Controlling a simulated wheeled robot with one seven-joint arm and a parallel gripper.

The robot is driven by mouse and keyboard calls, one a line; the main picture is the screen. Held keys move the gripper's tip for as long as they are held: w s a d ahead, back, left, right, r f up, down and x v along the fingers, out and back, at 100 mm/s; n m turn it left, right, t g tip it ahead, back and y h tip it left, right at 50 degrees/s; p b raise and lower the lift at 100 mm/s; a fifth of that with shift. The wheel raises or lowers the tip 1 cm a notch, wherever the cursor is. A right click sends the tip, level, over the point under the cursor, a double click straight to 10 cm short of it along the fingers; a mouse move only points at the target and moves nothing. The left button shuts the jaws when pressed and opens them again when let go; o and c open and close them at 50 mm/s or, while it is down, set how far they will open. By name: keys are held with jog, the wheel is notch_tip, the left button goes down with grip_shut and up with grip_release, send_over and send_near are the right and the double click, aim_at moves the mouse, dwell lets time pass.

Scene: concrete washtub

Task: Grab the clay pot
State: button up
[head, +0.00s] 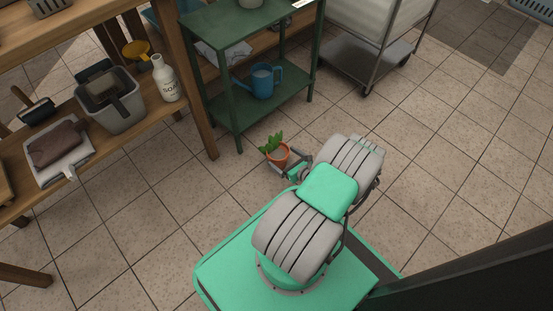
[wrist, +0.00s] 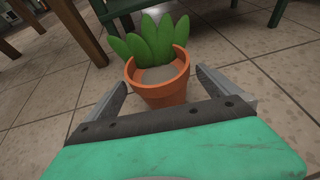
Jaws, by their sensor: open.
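The clay pot (wrist: 160,92) is a small orange pot with a green leafy plant, standing upright on the tiled floor. In the head view the clay pot (head: 279,157) is on the floor just past my arm, near the green shelf's front leg. My gripper (wrist: 160,97) is open, with one finger on each side of the pot in the wrist view. I cannot tell whether either finger touches it. In the head view my gripper (head: 285,172) is low by the pot and partly hidden by my arm.
A green metal shelf (head: 222,113) with a blue watering can (head: 262,80) stands behind the pot. A wooden bench (head: 190,105) with a grey bucket (head: 112,104) and soap bottle (head: 165,80) is at left. A wheeled cart (head: 360,62) stands back right.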

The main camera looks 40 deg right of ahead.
aim_at(278, 154)
jog(key=b+x, duration=0.1)
jog(key=x, duration=0.2)
jog(key=b+x, duration=0.1)
jog(key=x, duration=0.2)
jog(key=shift+s+f, duration=0.2)
jog(key=shift+f, duration=0.1)
jog(key=c, duration=1.8)
jog(key=shift+r, duration=0.2)
jog(key=shift+c, duration=0.5)
